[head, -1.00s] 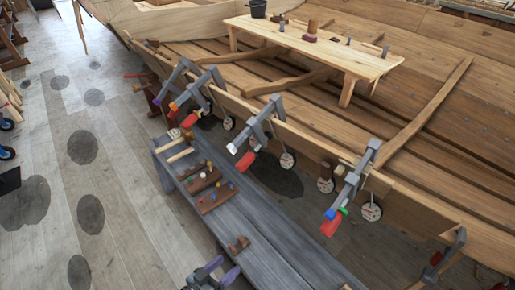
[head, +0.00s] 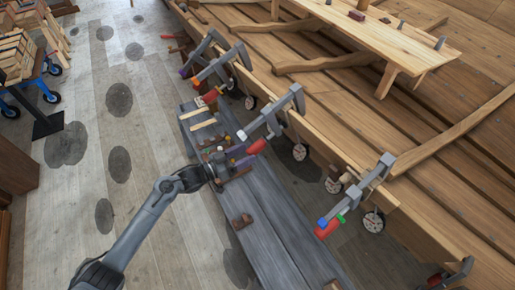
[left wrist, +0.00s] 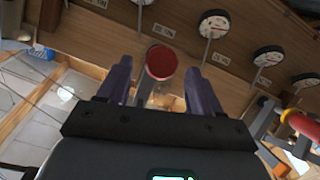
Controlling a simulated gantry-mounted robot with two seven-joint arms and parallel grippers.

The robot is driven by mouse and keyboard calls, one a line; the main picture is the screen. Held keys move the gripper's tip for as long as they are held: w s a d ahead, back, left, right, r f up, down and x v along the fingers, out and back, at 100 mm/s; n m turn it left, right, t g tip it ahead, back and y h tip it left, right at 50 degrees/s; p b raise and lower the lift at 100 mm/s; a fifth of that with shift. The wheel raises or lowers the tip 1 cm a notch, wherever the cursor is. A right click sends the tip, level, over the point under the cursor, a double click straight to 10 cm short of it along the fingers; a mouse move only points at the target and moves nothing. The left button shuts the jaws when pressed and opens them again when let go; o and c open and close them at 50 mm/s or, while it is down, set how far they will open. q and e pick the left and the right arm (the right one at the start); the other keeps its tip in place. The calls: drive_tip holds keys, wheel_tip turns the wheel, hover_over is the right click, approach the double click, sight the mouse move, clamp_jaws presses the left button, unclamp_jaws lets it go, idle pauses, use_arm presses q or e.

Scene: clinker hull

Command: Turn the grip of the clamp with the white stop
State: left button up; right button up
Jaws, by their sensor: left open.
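The clamp with the white stop (head: 276,112) sits on the hull's edge plank, in the middle of the head view. Its white stop (head: 242,135) is at the lower left end of its bar, and its red grip (head: 257,147) hangs just below. My left gripper (head: 242,157) is open, over the bench at the lower left of that grip. In the left wrist view, a round red grip end (left wrist: 161,62) shows face-on between and beyond the tips of my left fingers (left wrist: 158,88). I see no contact. My right gripper is not in view.
Clamps with purple and orange parts (head: 217,66) stand farther up the plank. A clamp with a blue and green end (head: 358,190) is at the right. Round dials (head: 300,152) hang along the plank. The grey bench (head: 270,235) below carries tools and wooden blocks.

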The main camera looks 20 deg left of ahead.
sight(257, 148)
use_arm(q)
drive_tip(key=b+x, duration=0.1)
drive_tip(key=x, duration=0.4)
drive_tip(key=shift+w+d, duration=0.15)
drive_tip(key=shift+w, duration=0.1)
drive_tip(key=shift+c, duration=0.3)
drive_tip(key=c, duration=0.9)
